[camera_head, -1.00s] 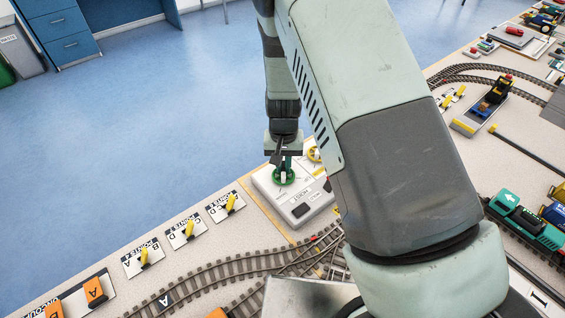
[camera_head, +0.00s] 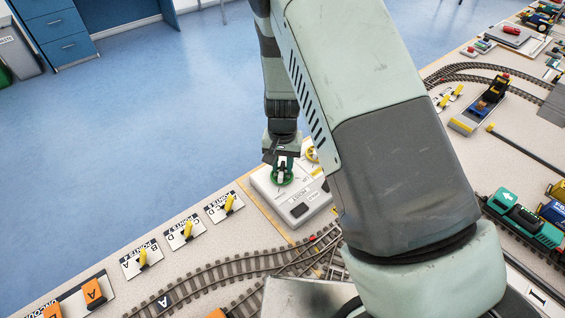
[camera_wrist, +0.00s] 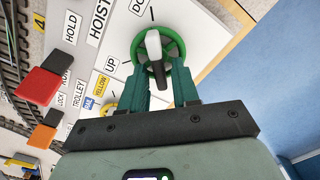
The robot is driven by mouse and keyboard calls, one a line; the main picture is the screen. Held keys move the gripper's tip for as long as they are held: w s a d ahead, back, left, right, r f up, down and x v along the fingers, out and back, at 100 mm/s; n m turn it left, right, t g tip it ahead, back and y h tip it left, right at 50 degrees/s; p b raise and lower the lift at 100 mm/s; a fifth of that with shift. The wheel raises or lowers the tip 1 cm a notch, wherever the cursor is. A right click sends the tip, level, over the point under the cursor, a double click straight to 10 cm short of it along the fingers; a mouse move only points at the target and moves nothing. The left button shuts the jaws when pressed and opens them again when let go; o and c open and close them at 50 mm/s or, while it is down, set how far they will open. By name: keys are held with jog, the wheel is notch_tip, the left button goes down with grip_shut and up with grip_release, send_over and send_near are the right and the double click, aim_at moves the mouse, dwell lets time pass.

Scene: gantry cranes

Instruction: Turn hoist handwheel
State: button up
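The hoist handwheel is a green ring with a pale bar grip across it. It sits on a white panel (camera_head: 318,197) marked HOIST, UP and HOLD. In the wrist view the handwheel (camera_wrist: 178,42) is near the top middle, and its bar grip (camera_wrist: 154,48) stands between my fingers. In the head view my gripper (camera_head: 281,163) is directly over the handwheel (camera_head: 273,178). The fingers hide part of the ring.
A yellow wheel (camera_head: 312,155) is close beside on the same panel. In the wrist view a red lever (camera_wrist: 38,86) and an orange one (camera_wrist: 42,136) are at the left. Yellow point levers (camera_head: 187,229) and rail track (camera_head: 220,274) lie nearby. Blue floor is beyond the table edge.

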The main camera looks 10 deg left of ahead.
aim_at(283, 165)
jog(key=shift+o, duration=0.4)
jog(key=shift+r, duration=0.4)
notch_tip(283, 165, up, 10)
dwell(0.4)
